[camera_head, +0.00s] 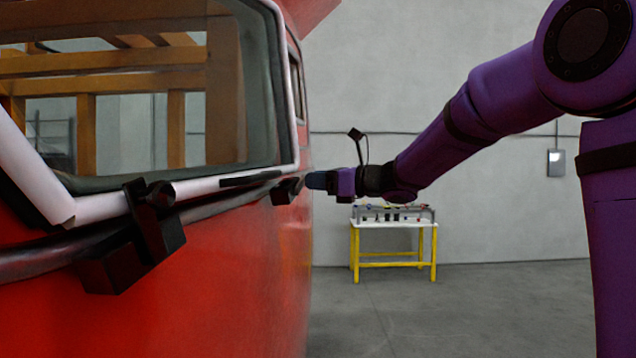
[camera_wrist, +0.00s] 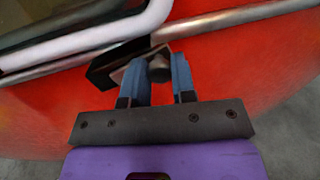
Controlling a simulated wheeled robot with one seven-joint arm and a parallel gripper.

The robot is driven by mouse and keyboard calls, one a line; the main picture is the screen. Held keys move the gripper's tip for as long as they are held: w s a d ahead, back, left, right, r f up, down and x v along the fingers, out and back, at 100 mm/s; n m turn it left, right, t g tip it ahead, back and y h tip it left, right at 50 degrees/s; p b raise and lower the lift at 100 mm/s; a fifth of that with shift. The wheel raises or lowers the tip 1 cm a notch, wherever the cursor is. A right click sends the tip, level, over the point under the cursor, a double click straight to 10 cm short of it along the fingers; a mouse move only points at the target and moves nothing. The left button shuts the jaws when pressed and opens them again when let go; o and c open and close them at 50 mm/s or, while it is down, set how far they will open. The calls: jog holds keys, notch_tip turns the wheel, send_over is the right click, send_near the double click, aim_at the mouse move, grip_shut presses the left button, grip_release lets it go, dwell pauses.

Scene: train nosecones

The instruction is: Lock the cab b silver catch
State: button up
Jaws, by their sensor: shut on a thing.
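The red cab (camera_head: 230,260) fills the left of the head view, with a window and a rail along its side. A dark grey catch (camera_head: 287,190) sits on the rail at the cab's far end. In the wrist view the catch (camera_wrist: 126,72) shows as a grey plate with a round knob (camera_wrist: 159,69) on a black block. My gripper (camera_head: 312,181) reaches it from the right. In the wrist view the blue fingers of my gripper (camera_wrist: 160,80) are shut on the knob, one on each side. I cannot tell whether the catch is locked.
A second black catch (camera_head: 150,235) sits on the near part of the rail. A yellow-legged table (camera_head: 393,253) with small items stands at the back wall. The grey floor (camera_head: 470,315) right of the cab is clear.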

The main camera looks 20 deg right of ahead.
jog(key=r+n, duration=0.1)
jog(key=n, duration=0.2)
jog(key=s+a+n+g+y, duration=0.1)
jog(key=n, duration=0.2)
jog(key=r+n, duration=0.1)
jog(key=n, duration=0.2)
jog(key=shift+s+a+r+n+y, duration=0.25)
jog(key=shift+s+r+n+y, duration=0.05)
jog(key=shift+s+n+y, duration=0.1)
jog(key=n, duration=0.1)
jog(key=s+n+g, duration=0.1)
jog(key=n, duration=0.1)
jog(key=a+n, duration=0.1)
jog(key=n, duration=0.1)
jog(key=shift+s+r, duration=0.15)
jog(key=shift+r, duration=0.1)
jog(key=shift+s+a+f+n+g, duration=0.15)
jog(key=shift+s+n+g, duration=0.1)
jog(key=shift+n, duration=0.5)
jog(key=shift+s+a+r+n+g, duration=0.1)
jog(key=shift+s+n+g, duration=0.1)
jog(key=shift+n, duration=0.5)
jog(key=shift+s+a+f+n+g, duration=0.15)
jog(key=shift+n+g, duration=0.1)
jog(key=shift+n, duration=0.5)
jog(key=shift+r, duration=0.1)
jog(key=o, duration=0.9)
